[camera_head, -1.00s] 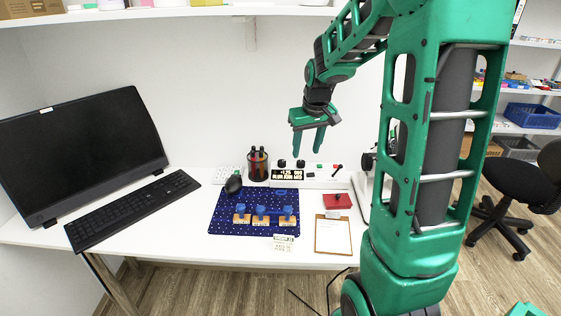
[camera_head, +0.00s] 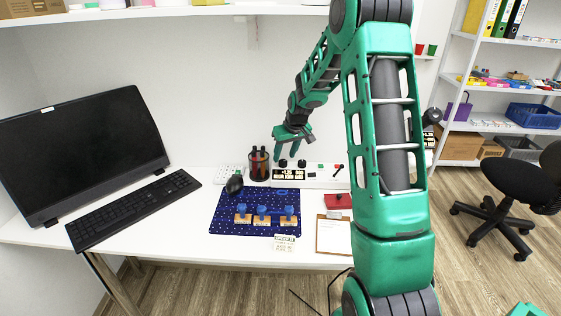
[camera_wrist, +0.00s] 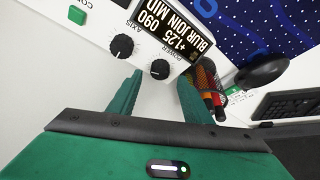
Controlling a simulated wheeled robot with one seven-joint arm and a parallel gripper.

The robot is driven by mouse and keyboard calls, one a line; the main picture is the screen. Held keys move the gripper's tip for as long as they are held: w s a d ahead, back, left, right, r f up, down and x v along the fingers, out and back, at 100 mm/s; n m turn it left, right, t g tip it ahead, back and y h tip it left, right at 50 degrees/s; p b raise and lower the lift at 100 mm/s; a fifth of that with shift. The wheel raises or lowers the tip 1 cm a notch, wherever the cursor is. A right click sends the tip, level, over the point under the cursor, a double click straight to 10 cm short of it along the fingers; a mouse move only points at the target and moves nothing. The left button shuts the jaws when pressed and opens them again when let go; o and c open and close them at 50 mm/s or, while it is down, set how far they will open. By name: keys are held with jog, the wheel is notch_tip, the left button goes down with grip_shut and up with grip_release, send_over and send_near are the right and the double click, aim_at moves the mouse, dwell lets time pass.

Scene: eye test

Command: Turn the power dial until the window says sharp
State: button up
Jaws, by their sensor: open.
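The power dial (camera_wrist: 160,69) is a black knob with a white mark, labelled POWER, on a white panel (camera_wrist: 100,30). In the head view it is the left (camera_head: 283,163) of two dark knobs. The window (camera_wrist: 172,32) beside it reads +1.25, 090 and BLUR JOIN MID; it also shows in the head view (camera_head: 289,175). My green gripper (camera_wrist: 160,77) is open and empty. In the wrist view the dial appears between and just past its fingertips; I cannot tell whether they touch it. In the head view my gripper (camera_head: 285,155) is just above the dial.
The axis dial (camera_wrist: 122,46) is close by my left finger in the wrist view. A pen cup (camera_head: 259,167) stands just left of the panel.

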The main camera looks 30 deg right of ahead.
aim_at(282, 161)
jog(key=shift+x, duration=1.6)
jog(key=shift+s, duration=0.1)
jog(key=c, duration=1.1)
jog(key=shift+o, duration=0.2)
jog(key=shift+a+m+h, duration=0.15)
jog(key=shift+m+h, duration=0.15)
jog(key=shift+m, duration=0.6)
jog(key=m+h, duration=0.1)
jog(key=m, duration=0.2)
jog(key=shift+m+g, duration=0.3)
jog(key=shift+g, duration=0.1)
